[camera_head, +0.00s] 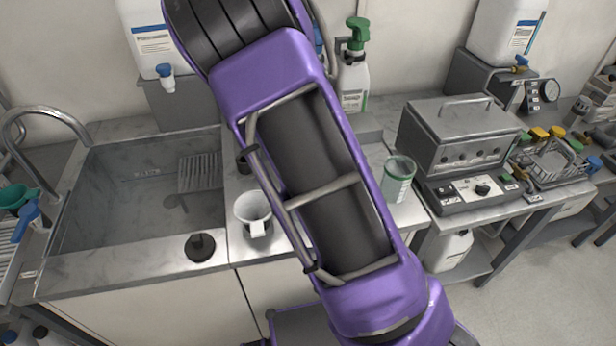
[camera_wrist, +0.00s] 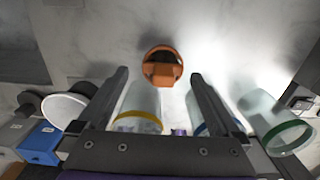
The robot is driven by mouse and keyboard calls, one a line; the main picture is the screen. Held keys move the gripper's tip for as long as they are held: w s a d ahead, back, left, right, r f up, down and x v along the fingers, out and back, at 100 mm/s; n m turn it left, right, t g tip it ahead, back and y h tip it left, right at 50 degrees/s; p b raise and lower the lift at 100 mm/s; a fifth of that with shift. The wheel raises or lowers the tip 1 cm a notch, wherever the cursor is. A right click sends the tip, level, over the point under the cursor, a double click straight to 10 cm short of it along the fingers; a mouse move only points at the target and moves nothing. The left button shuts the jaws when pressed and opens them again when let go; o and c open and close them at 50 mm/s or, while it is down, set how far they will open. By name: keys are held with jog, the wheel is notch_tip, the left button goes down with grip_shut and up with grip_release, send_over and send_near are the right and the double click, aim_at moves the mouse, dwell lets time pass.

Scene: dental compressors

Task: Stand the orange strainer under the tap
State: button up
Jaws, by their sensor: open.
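The orange strainer (camera_wrist: 162,66) shows in the wrist view as a round orange piece with a dark inside, on a grey surface. My gripper (camera_wrist: 159,74) is open, with one finger on each side of the strainer's near part and a gap at both sides. The strainer and my gripper do not show in the head view, where my purple arm covers the middle. A curved metal tap (camera_head: 45,112) rises at the left of the sink (camera_head: 115,205). A white canister (camera_head: 150,35) behind the sink has a small blue-handled tap (camera_head: 166,76).
In the wrist view, a yellow-rimmed jar (camera_wrist: 140,108) and a blue-rimmed jar (camera_wrist: 204,128) stand close by my fingers.

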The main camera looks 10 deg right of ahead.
jog(key=f, duration=0.4)
jog(key=shift+d, duration=0.2)
jog(key=shift+c, duration=0.3)
jog(key=c, duration=1.4)
